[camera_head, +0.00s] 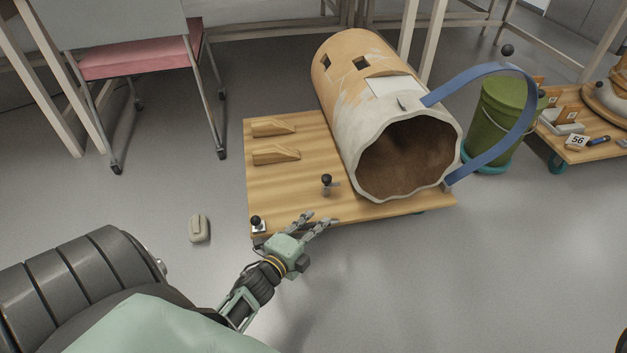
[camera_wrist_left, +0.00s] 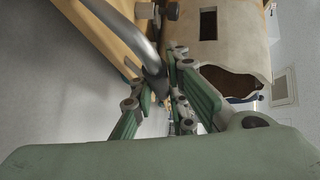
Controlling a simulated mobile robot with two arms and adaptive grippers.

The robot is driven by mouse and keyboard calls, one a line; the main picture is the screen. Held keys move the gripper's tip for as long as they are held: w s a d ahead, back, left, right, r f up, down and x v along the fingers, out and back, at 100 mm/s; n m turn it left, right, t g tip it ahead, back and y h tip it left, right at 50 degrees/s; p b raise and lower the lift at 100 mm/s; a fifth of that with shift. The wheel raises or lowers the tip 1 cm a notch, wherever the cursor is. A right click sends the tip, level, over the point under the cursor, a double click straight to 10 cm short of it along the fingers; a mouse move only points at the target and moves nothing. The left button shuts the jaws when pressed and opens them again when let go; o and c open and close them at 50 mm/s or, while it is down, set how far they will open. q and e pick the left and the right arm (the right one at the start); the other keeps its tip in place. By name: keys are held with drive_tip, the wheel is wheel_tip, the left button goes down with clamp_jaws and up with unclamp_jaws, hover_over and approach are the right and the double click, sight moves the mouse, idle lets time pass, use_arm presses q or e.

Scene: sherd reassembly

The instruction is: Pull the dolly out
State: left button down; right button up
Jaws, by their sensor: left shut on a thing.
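The dolly (camera_head: 290,195) is a flat wooden board on small teal wheels, standing on the grey floor. It carries a large cracked clay cylinder (camera_head: 350,85) lying on its side, open end toward me. My left gripper (camera_head: 318,221) is at the dolly's near edge. In the left wrist view its fingers (camera_wrist_left: 160,95) are shut on a grey curved bar (camera_wrist_left: 143,38), which looks like the dolly's handle; the board (camera_wrist_left: 103,32) shows beside it. The fingers hide the exact grip. My right gripper is not in view.
Wooden wedges (camera_head: 275,155) and black-knobbed fittings (camera_head: 326,181) sit on the board. A blue strap (camera_head: 505,68) arches beside the cylinder. A green bin (camera_head: 495,120) and another loaded dolly (camera_head: 585,153) stand right. A chair (camera_head: 140,58) and a small beige object (camera_head: 199,228) are left. The near floor is clear.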

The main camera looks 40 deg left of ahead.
use_arm(q)
drive_tip(key=c, duration=1.7)
unclamp_jaws()
drive_tip(key=s, duration=0.4)
drive_tip(key=s+r, duration=0.1)
drive_tip(key=s, duration=0.3)
drive_tip(key=s+d, duration=0.1)
drive_tip(key=s, duration=0.2)
drive_tip(key=shift+s+r, duration=0.3)
drive_tip(key=shift+s, duration=0.1)
